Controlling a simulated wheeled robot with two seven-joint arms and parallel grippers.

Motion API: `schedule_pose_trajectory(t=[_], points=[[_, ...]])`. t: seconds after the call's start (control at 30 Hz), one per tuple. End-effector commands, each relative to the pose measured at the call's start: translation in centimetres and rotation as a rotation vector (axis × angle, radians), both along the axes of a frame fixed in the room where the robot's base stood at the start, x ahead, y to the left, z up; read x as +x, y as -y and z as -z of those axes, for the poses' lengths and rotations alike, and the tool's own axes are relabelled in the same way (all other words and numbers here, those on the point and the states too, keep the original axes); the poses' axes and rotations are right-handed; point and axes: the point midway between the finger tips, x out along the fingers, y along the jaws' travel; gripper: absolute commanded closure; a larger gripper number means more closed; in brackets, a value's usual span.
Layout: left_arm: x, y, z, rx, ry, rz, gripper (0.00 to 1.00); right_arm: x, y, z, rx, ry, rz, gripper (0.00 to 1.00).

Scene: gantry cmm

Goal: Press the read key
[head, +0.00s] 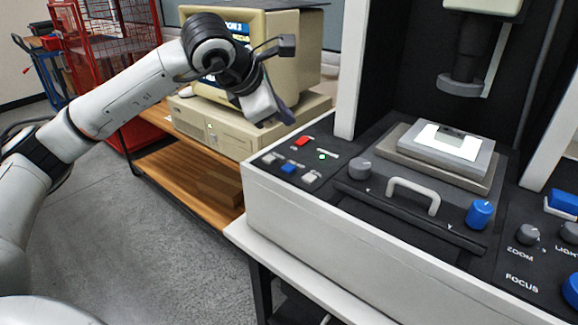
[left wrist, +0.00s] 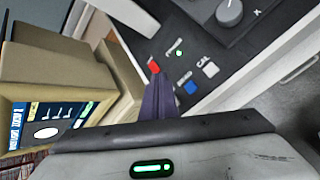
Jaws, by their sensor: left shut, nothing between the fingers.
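The key panel is at the left end of the black machine top. It has a red key (head: 302,141), a blue key (head: 288,168) and pale keys. In the left wrist view the blue key (left wrist: 190,88) has a small label too blurred to read surely, and a pale key (left wrist: 210,69) beside it is marked CAL. I cannot tell for certain which key is the read key. My left gripper (head: 288,117) is shut and empty, up and left of the panel. In the left wrist view its fingertips (left wrist: 156,78) appear just below the red key (left wrist: 154,66). My right gripper is out of view.
A beige computer (head: 222,128) with a monitor stands on a wooden bench, close behind my left gripper. A grey knob (head: 360,168), a handle (head: 415,192) and a blue knob (head: 480,213) rise from the machine top. A stage (head: 440,152) lies behind.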

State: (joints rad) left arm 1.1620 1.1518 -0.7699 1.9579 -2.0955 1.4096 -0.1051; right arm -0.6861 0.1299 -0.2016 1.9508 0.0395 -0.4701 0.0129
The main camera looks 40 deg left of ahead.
Motion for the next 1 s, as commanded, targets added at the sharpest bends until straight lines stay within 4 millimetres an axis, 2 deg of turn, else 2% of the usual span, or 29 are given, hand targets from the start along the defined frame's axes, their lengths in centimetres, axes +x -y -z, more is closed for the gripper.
schedule_pose_trajectory(t=[0.27,0.47,0.8,1.0], points=[[0.0,0.1,0.9,-0.002,-0.001,0.002,1.0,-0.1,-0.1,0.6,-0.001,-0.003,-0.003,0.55],[0.0,0.0,3.1,-0.001,-0.001,0.002,1.0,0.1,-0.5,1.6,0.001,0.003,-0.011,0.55],[0.0,0.1,8.0,-0.004,-0.001,0.002,1.0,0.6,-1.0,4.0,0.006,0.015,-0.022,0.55],[0.0,0.1,8.9,-0.004,0.0,0.002,1.0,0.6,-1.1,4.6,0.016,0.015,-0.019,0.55]])
